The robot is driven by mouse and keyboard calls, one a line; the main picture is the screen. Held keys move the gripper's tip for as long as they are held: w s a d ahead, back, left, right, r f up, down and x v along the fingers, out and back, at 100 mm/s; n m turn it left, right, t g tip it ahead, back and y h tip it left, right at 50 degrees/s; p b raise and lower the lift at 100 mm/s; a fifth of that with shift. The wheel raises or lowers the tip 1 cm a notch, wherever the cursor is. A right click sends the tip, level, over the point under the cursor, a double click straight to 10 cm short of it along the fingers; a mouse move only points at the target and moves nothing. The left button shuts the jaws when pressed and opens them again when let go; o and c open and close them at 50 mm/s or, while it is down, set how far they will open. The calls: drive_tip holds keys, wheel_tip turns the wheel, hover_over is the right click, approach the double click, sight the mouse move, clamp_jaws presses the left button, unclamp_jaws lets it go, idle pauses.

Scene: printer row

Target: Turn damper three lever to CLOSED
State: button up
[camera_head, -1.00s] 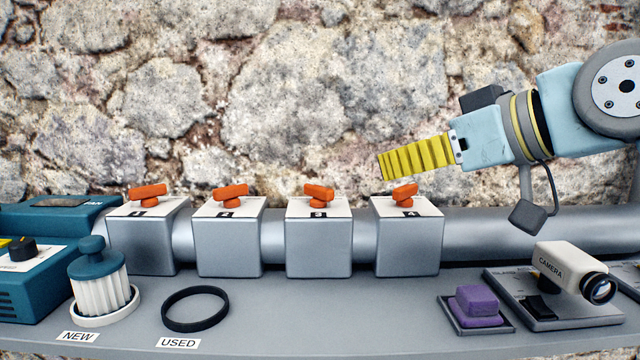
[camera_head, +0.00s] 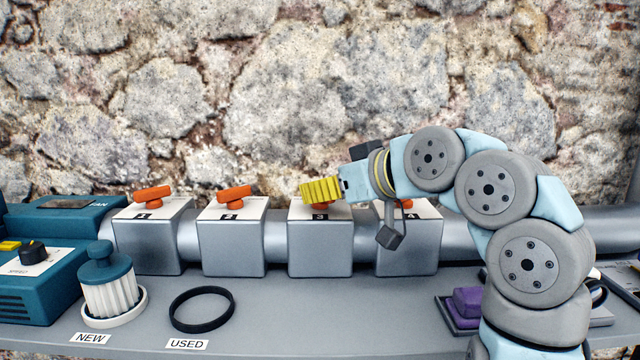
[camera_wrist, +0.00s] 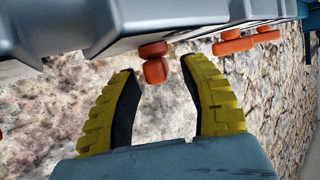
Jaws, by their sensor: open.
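Damper three is a grey box (camera_head: 320,246) with a white top marked 3, third from the left on the pipe. Its orange lever (camera_wrist: 153,62) shows in the wrist view between and slightly beyond my fingertips, with no clear contact. In the head view the lever is mostly hidden behind my yellow fingers; only a little orange shows below them. My gripper (camera_head: 318,191) is open, reaching in from the right over that box; in the wrist view (camera_wrist: 158,68) its two fingers stand apart. I cannot read any CLOSED mark.
Dampers one (camera_head: 152,195) and two (camera_head: 234,196) stand to the left with orange levers. Damper four (camera_head: 408,248) is close on the right, partly behind my wrist. A filter (camera_head: 108,285), a black ring (camera_head: 201,309) and a purple block (camera_head: 467,302) lie in front.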

drive_tip(key=shift+w+a+f, duration=0.25)
drive_tip(key=shift+w+a, duration=0.1)
drive_tip(key=shift+w, duration=0.05)
clamp_jaws()
drive_tip(key=shift+n+g, duration=0.3)
drive_tip(key=shift+n, duration=0.1)
unclamp_jaws()
idle(0.3)
drive_tip(key=v, duration=1.2)
drive_tip(key=shift+d+f, duration=0.15)
